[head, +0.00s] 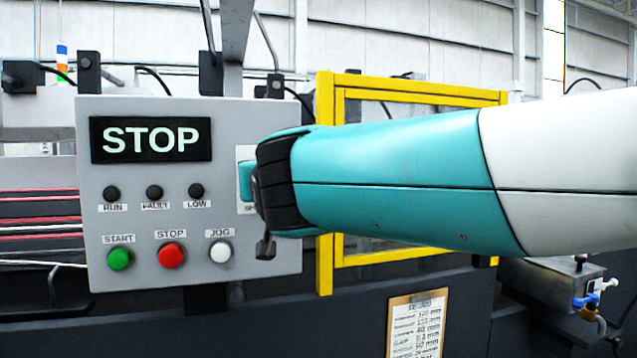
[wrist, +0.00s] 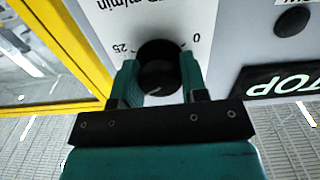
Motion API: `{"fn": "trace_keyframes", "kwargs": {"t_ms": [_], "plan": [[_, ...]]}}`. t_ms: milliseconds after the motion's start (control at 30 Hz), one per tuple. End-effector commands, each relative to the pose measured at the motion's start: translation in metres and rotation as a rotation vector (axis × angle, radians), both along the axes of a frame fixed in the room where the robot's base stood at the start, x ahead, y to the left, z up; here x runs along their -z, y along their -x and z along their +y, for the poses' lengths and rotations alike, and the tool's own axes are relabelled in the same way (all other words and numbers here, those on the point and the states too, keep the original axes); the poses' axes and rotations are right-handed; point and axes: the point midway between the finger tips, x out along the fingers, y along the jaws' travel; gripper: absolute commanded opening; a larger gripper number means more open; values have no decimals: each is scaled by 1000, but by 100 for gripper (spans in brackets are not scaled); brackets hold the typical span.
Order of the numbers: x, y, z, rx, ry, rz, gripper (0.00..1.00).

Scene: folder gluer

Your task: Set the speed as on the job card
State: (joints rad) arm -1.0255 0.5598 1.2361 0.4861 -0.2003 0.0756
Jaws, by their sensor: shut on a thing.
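My gripper (wrist: 158,82) is shut on a black round speed knob (wrist: 160,58) on the grey control panel, with a teal finger on each side of it. The wrist view is upside down and shows a scale plate (wrist: 190,20) with 0, 25 and "m/min" by the knob. The knob's pointer setting is too small to read surely. In the head view my gripper and arm hide the knob. The job card (head: 417,325) hangs on the machine's dark front below, partly cut off by the frame; its lines are small and partly legible, and a speed line is not readable.
The control panel (head: 245,272) has a display (head: 150,140) reading STOP, dark RUN, FAULT and LOW lamps, and green START (head: 119,259), red STOP (head: 171,255) and white JOG (head: 220,251) buttons. A yellow guard frame (head: 325,200) stands right beside the panel.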

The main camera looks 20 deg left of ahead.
Motion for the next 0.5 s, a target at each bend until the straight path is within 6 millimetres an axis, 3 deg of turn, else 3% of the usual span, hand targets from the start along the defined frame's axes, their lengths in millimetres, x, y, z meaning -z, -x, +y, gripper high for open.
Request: {"fn": "trace_keyframes", "kwargs": {"t_ms": [500], "plan": [[2, 0, 0, 0, -22, 19, 16]]}}
